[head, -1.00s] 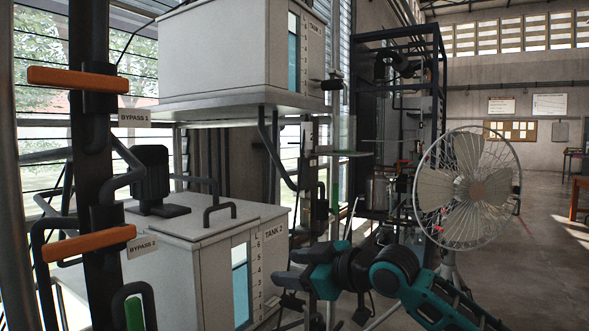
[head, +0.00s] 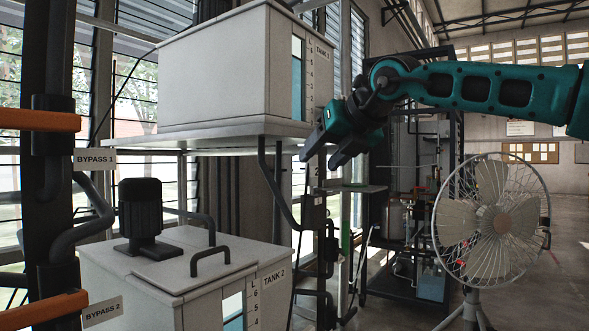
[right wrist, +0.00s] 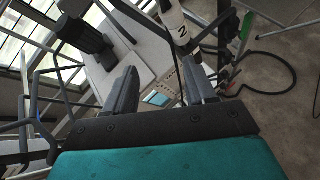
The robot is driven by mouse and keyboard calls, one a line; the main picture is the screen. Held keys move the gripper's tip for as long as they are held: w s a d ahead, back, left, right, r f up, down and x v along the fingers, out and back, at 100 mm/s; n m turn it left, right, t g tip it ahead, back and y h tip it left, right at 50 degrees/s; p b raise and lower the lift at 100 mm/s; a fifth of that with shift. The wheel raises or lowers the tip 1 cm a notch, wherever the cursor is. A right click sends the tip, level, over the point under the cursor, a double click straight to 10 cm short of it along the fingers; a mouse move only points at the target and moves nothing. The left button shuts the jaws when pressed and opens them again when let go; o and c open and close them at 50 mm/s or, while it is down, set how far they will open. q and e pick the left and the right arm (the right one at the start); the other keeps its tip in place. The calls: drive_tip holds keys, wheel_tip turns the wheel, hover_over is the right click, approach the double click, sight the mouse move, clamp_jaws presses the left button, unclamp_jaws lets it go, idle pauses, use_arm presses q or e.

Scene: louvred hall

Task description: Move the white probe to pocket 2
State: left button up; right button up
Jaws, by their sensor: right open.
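My right gripper (head: 321,158) is open and points down-left, in front of the right end of the upper tank's shelf in the head view. In the right wrist view its two fingers (right wrist: 160,68) are apart with nothing between them. Beyond the fingertips, a white tube marked 2 (right wrist: 176,22) with a dark band at its lower end hangs in from the top edge. I cannot tell whether this tube is the white probe or part of a pocket. No pocket 2 is clearly readable in the head view, where my gripper hides what is behind it. My left gripper is not in view.
The upper tank (head: 215,75) stands on a shelf (head: 225,143) above TANK 2 (head: 180,270), with a black motor (head: 140,210) on its lid. Orange bypass handles (head: 40,120) are at the left. A caged fan (head: 490,222) stands at the right, with open floor beyond.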

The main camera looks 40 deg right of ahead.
sight(314, 166)
drive_tip(key=shift+w+d+f+g+h+p, duration=0.15)
drive_tip(key=shift+w+d+f+h, duration=0.5)
drive_tip(key=shift+w, duration=0.65)
drive_tip(key=shift+w+d+f+g+h+p, duration=0.1)
drive_tip(key=shift+w+d+f+h, duration=0.3)
drive_tip(key=shift+w+d, duration=0.65)
drive_tip(key=shift+w+d+f+g+h+p, duration=0.15)
drive_tip(key=shift+w+d+f+h, duration=0.35)
drive_tip(key=shift+w, duration=1.1)
drive_tip(key=shift+a+b, duration=0.1)
drive_tip(key=shift+b, duration=0.2)
clamp_jaws()
drive_tip(key=shift+r, duration=0.1)
